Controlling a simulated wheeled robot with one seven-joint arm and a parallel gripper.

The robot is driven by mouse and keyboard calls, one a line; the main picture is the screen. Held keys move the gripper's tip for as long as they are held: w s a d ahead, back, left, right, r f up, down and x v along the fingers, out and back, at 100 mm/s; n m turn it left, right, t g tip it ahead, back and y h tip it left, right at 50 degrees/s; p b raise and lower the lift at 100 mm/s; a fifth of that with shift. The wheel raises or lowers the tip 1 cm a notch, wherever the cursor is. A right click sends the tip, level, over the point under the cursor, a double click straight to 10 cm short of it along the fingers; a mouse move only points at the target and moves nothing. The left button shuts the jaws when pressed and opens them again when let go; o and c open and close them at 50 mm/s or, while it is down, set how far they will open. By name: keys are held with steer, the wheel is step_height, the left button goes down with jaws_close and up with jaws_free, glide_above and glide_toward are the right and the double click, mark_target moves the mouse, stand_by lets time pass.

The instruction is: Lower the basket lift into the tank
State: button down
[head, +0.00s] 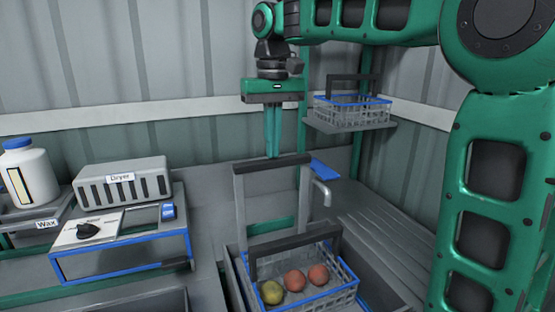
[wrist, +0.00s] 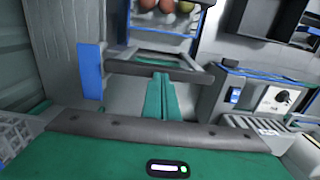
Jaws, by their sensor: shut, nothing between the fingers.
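The basket lift is a grey frame with a dark crossbar (head: 272,163) on two uprights. A wire basket (head: 342,293) with a blue rim and dark handle sits at its foot, holding one yellow-green and two red tomatoes. The grey tank (head: 232,283) is around and below the basket, mostly hidden by it. My gripper (head: 273,156) is shut and empty, pointing down with its fingertips at the crossbar's middle. The wrist view shows the shut fingers (wrist: 160,76) by the crossbar (wrist: 188,72); I cannot tell whether they touch it.
A tap (head: 322,190) and blue plate (head: 325,167) stand right of the lift. An empty basket (head: 352,112) sits on a shelf behind. A dryer (head: 123,184), a control box with a knob (head: 88,230) and a wax bottle (head: 28,175) are on the left. A ribbed drainboard (head: 385,228) lies right.

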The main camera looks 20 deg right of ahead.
steer(key=shift+f, duration=0.1)
steer(key=shift+a+f, duration=0.15)
steer(key=shift+f, duration=8.05)
step_height(320, 180, up, 16)
steer(key=shift+r, duration=0.2)
